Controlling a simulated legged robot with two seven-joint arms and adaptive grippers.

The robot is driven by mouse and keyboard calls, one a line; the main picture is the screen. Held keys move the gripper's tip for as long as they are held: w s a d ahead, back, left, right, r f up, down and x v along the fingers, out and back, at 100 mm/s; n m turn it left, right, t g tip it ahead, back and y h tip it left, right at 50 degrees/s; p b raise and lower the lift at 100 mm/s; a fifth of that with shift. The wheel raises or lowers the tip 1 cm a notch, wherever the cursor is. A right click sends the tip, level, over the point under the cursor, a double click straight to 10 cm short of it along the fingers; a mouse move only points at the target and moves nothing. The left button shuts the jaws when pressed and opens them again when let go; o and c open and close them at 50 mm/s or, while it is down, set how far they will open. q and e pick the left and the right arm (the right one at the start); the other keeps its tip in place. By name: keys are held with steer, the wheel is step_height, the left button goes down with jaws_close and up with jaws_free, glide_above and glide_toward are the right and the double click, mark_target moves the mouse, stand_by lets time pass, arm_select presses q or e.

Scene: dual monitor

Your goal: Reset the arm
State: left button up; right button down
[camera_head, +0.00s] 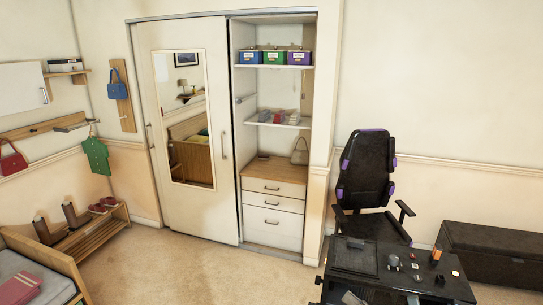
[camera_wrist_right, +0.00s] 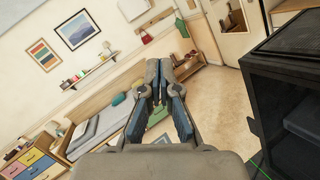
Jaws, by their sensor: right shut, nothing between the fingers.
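My right gripper (camera_wrist_right: 159,72) shows in the right wrist view. Its grey-and-blue fingers are drawn together and shut, with nothing held between them. It points out over the room, with open floor and a bed behind it, and I see it touching nothing. In the head view I cannot clearly make out either gripper. My left gripper is in neither view.
In the head view a black desk (camera_head: 353,255) with small items stands at the lower right, before a black chair (camera_head: 367,172). A wardrobe (camera_head: 181,120) stands behind open carpet. A dark cabinet (camera_wrist_right: 290,100) is right of my gripper in the wrist view.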

steer(key=s+d+f+m+h, duration=0.3)
steer(key=f+m+h, duration=0.4)
steer(key=m, duration=0.4)
steer(key=s+d+f+m+g+h, duration=0.1)
steer(key=s+d+f+m+h, duration=0.2)
steer(key=f+m, duration=0.7)
steer(key=s+d+f+m+h, duration=0.2)
steer(key=s+f+m+h, duration=0.1)
steer(key=f+m+h, duration=0.65)
steer(key=s+a+f+m+g+y, duration=0.3)
steer(key=s+a+f+g, duration=0.15)
steer(key=s, duration=0.45)
steer(key=s+a+f+m+g+y, duration=0.2)
steer(key=s+a+f+m+g, duration=0.25)
steer(key=s, duration=0.45)
step_height(320, 180, down, 28)
steer(key=s+d+g+b, duration=0.1)
steer(key=s+d+g, duration=0.1)
arm_select(q)
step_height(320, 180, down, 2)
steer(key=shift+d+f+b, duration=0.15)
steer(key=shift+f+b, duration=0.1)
steer(key=shift+b, duration=0.55)
arm_select(e)
steer(key=s+d+f+n+g, duration=0.1)
steer(key=s+d+f, duration=0.2)
steer(key=s+f, duration=1.5)
steer(key=shift+s+d+f, duration=0.15)
steer(key=shift+f, duration=0.05)
